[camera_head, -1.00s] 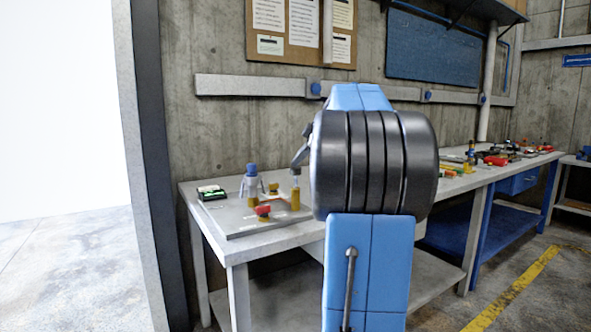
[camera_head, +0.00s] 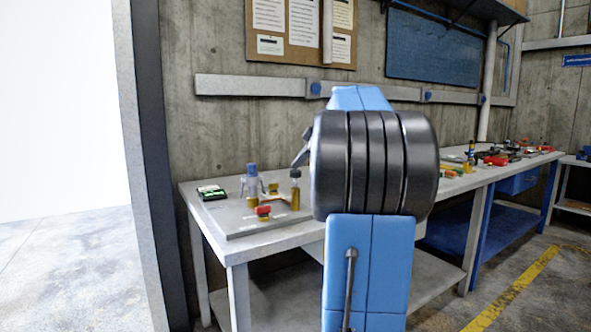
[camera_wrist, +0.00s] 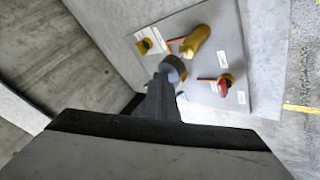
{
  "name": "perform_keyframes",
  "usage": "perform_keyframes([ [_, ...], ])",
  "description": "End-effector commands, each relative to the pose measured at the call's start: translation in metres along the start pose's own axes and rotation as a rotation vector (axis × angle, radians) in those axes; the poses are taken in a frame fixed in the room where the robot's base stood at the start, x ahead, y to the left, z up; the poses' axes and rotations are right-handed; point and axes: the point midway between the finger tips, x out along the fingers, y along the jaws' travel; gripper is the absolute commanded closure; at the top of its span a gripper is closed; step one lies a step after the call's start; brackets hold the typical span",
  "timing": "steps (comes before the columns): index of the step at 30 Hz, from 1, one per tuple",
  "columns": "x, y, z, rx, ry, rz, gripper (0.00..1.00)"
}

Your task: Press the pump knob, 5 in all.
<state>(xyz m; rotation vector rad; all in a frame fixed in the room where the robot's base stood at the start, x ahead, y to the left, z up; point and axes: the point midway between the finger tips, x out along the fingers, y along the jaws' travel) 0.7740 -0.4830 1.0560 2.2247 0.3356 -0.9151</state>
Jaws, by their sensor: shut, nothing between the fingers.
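A grey panel (camera_head: 240,217) on the near end of the workbench carries the fittings. On its right side stands an upright yellow pump body (camera_head: 295,196) with a dark knob (camera_head: 295,173) on top. In the wrist view the grey round knob (camera_wrist: 173,67) is just beyond my fingertips, in front of the yellow body (camera_wrist: 197,40). My gripper (camera_head: 298,160) is shut and empty. It is close above the knob; I cannot tell whether they touch. My arm's dark joint hides most of the gripper in the head view.
A blue-topped grey fitting (camera_head: 252,180), a red-handled fitting (camera_head: 263,211) and another yellow fitting (camera_head: 273,188) stand close by on the panel. A green-and-white item (camera_head: 211,192) lies at the bench's left. Several tools (camera_head: 497,158) lie farther right. A concrete wall stands behind.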

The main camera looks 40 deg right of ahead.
Motion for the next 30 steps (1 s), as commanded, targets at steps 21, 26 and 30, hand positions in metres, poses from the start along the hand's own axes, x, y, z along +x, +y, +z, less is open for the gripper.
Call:
perform_keyframes([
  [21,0.0056,-0.0040,0.0043,0.001,-0.001,-0.001,1.00],
  [26,0.0068,-0.0049,0.0051,0.001,-0.001,-0.002,1.00],
  [30,0.0078,-0.0056,0.0058,0.001,-0.001,-0.002,1.00],
])
